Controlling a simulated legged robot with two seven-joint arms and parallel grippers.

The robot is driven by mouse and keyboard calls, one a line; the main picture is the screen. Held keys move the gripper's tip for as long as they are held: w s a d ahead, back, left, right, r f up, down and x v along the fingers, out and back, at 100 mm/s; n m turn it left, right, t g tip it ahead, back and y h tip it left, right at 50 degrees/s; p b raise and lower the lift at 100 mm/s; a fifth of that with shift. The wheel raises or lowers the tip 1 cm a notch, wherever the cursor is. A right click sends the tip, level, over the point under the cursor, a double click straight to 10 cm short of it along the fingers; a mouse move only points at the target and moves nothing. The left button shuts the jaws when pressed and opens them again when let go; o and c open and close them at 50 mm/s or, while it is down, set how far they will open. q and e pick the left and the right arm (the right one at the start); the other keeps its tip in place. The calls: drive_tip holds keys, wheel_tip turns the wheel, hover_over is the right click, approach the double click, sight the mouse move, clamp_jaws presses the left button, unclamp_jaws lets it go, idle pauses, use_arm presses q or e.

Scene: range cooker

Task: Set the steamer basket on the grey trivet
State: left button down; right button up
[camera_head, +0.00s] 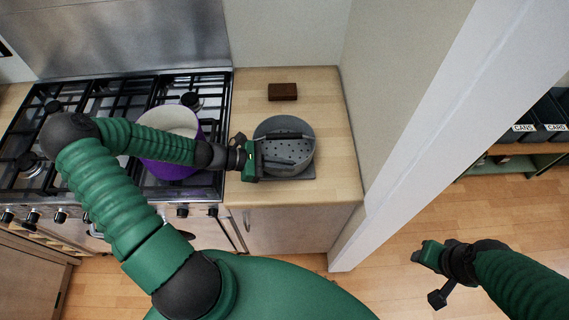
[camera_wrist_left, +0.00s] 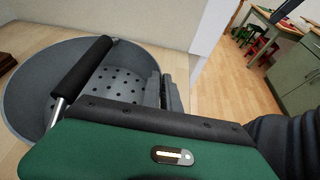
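The grey steamer basket (camera_head: 297,127) is a round pan with a perforated floor. It stands level on the worktop, over a flat grey trivet (camera_head: 309,174) of which only a front right edge shows. Its dark handle (camera_head: 282,135) crosses the top; the handle's black grip also shows in the left wrist view (camera_wrist_left: 82,75). My left gripper (camera_head: 275,162) reaches over the basket's left side; its dark fingers look close together in the left wrist view (camera_wrist_left: 166,92), beside the handle grip. Whether they hold anything is unclear. My right gripper (camera_head: 418,256) is away at the lower right; its opening is unclear.
A purple pot (camera_head: 170,171) with a pale interior stands on the black hob (camera_head: 100,105) left of the basket. A small brown block (camera_head: 282,91) lies behind the basket. A white wall end (camera_head: 430,130) rises right of the worktop (camera_head: 335,150).

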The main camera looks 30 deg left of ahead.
use_arm(q)
drive_tip(key=shift+s+d, duration=0.15)
drive_tip(key=shift+d, duration=0.05)
drive_tip(key=shift+f, duration=0.1)
drive_tip(key=shift+a, duration=0.1)
drive_tip(key=c, duration=1.9)
unclamp_jaws()
drive_tip(key=o, duration=0.4)
drive_tip(key=shift+w+f, duration=0.1)
drive_tip(key=shift+w, duration=0.1)
drive_tip(key=shift+c, duration=0.2)
drive_tip(key=shift+s, duration=0.1)
